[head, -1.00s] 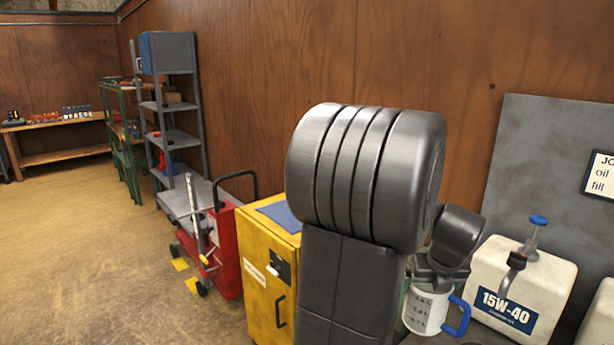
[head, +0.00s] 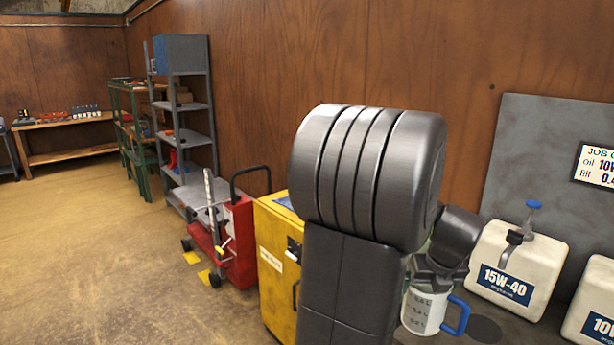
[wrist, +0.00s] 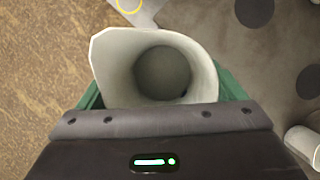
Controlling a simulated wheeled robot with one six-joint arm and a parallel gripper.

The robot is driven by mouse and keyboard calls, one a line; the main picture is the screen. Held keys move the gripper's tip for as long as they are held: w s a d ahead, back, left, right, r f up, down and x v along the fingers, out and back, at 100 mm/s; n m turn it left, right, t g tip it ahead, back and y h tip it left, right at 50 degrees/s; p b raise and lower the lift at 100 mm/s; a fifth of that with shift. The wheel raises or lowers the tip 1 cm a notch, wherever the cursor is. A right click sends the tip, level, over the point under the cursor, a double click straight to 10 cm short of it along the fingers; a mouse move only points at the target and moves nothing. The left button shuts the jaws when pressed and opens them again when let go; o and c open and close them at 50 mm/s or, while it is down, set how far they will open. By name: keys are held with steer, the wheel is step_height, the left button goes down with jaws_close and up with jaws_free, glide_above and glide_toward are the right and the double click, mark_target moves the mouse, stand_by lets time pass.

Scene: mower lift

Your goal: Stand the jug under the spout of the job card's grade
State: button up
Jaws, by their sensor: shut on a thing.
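The jug (head: 424,311) is white with dark level marks and a blue handle on its right. My gripper (head: 432,274) is shut on it and holds it upright. The wrist view looks down into the jug (wrist: 160,70), which looks empty, with green finger parts of my gripper (wrist: 160,105) on both sides. The job card (head: 597,166) is cut by the right edge; it reads oil "10W" and fill "0.4", the rest out of view. A white 15W-40 container (head: 512,275) with a blue-topped spout stands right of the jug. Another container (head: 592,310), label starting "10", is partly cut off.
A dark round spot (head: 483,328) marks the bench in front of the 15W-40 container. The wrist view shows dark spots too (wrist: 255,12). A yellow cabinet (head: 278,265) and red wheeled jack (head: 238,245) stand left of my arm. Open floor lies at left.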

steer(key=shift+w+f+n+y, duration=0.3)
steer(key=shift+w+f+n, duration=0.3)
steer(key=shift+w+f, duration=0.3)
steer(key=shift+w+a+f+n, duration=0.15)
steer(key=shift+a+f+n, duration=0.1)
steer(key=shift+f+n, duration=0.05)
steer(key=w+a+f+n+g+b, duration=0.3)
steer(key=a+f+n+g+b, duration=0.1)
steer(key=a+f+n, duration=0.9)
steer(key=w+a+f+n+g+b, duration=0.3)
steer(key=a+f+n+g+b, duration=0.2)
steer(key=a+f+n, duration=0.8)
steer(key=shift+w+f+n+b, duration=0.35)
steer(key=shift+f+n, duration=3.05)
steer(key=shift+n, duration=0.9)
steer(key=shift+f, duration=0.1)
